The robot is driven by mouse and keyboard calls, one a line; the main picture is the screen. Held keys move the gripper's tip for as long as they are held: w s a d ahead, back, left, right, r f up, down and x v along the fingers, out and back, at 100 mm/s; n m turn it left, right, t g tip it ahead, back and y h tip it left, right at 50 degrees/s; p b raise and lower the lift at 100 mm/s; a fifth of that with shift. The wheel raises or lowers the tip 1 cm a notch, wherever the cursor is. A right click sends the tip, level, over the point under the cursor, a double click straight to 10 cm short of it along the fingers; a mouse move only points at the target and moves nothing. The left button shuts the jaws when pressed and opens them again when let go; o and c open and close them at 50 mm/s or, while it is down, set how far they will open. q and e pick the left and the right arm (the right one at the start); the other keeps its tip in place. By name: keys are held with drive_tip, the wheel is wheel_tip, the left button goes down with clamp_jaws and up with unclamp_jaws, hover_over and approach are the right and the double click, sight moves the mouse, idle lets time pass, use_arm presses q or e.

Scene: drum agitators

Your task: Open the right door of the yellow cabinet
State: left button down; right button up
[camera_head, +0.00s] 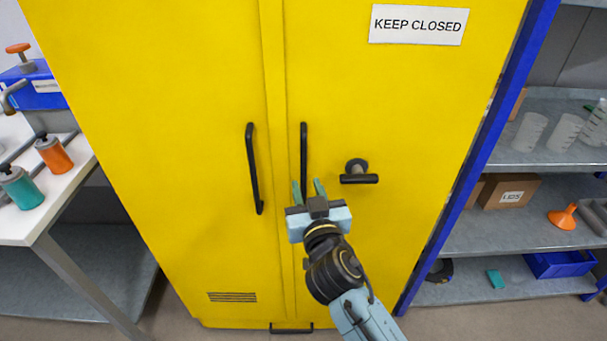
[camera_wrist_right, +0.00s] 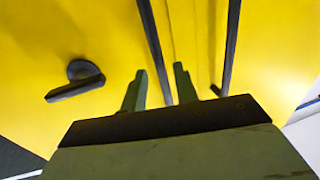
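The yellow cabinet (camera_head: 180,90) stands upright in front of me, both doors shut. Its right door (camera_head: 400,120) carries a black vertical bar handle (camera_head: 304,150) and a black lever (camera_head: 358,172), which lies horizontal. My right gripper (camera_head: 308,188) is open at the lower end of the right door's bar handle. In the right wrist view the same bar handle (camera_wrist_right: 150,40) runs down to between the two fingertips (camera_wrist_right: 160,75). I cannot tell whether the fingers touch it. The lever also shows in the right wrist view (camera_wrist_right: 76,84). My left gripper is not in view.
The left door's bar handle (camera_head: 253,168) is close by on the left. A white table (camera_head: 60,195) with orange and teal bottles stands at the left. A blue-framed shelf (camera_head: 520,160) with beakers and boxes stands close at the cabinet's right. Some floor shows below.

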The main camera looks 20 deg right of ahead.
sight(304, 180)
drive_tip(key=shift+w+d, duration=0.2)
drive_tip(key=shift+w, duration=1.95)
clamp_jaws()
